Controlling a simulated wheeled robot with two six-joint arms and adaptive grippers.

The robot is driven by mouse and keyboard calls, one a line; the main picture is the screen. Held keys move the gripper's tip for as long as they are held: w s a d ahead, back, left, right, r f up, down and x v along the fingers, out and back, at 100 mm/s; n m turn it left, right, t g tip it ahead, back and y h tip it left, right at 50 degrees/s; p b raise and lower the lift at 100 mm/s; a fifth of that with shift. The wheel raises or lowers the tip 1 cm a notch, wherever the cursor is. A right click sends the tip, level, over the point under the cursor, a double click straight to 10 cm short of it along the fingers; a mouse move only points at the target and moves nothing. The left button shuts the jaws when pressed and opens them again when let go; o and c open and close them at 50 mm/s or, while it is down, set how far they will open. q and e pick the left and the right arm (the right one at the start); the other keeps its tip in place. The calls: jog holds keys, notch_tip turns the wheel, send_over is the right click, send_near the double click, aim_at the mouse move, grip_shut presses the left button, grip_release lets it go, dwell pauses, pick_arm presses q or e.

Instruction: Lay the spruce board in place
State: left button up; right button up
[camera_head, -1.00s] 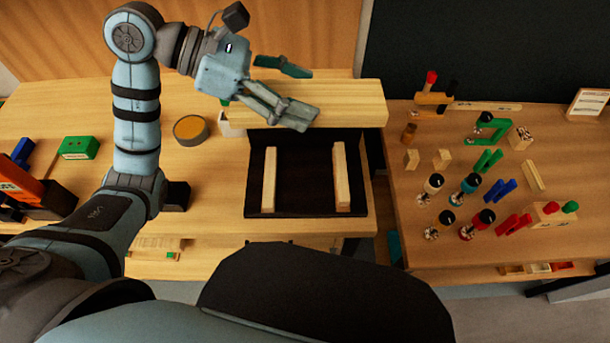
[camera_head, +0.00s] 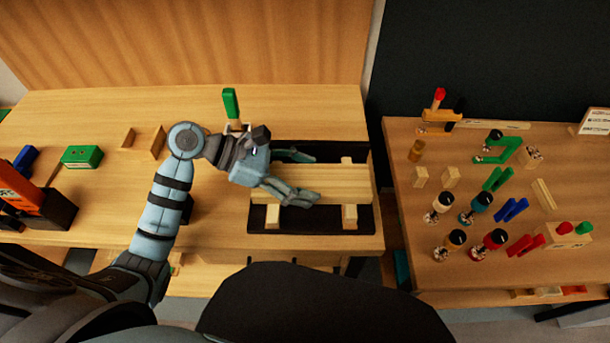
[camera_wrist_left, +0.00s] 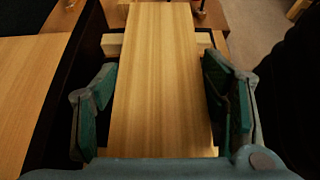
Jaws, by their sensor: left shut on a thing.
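The spruce board (camera_head: 335,183) is a long pale plank. It lies crosswise over the black tray (camera_head: 362,225) and spans its two pale wooden strips (camera_head: 349,216) (camera_head: 271,217). I cannot tell whether it touches the strips or hangs just above them. My left gripper (camera_head: 298,177) is shut on the board, with one finger along its far edge and one along its near edge. In the left wrist view the board (camera_wrist_left: 160,75) runs straight away between the two fingers (camera_wrist_left: 160,112). My right gripper is not in view.
A green-handled tool (camera_head: 231,103) stands behind the tray, beside the arm. A green box (camera_head: 82,156) and a black-and-orange thing (camera_head: 30,190) are at left. The right table (camera_head: 415,250) holds several clamps, jars and blocks, across a gap.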

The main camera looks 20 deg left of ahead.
pick_arm(q)
jog(key=o, duration=1.3)
jog(key=shift+f, duration=0.1)
jog(key=shift+r+p, duration=0.25)
jog(key=shift+p, duration=0.05)
jog(key=b+v, duration=0.1)
jog(key=v, duration=1)
jog(key=shift+f, duration=0.15)
jog(key=shift+a+r, duration=0.35)
jog(key=shift+a, duration=0.05)
jog(key=shift+s, duration=0.1)
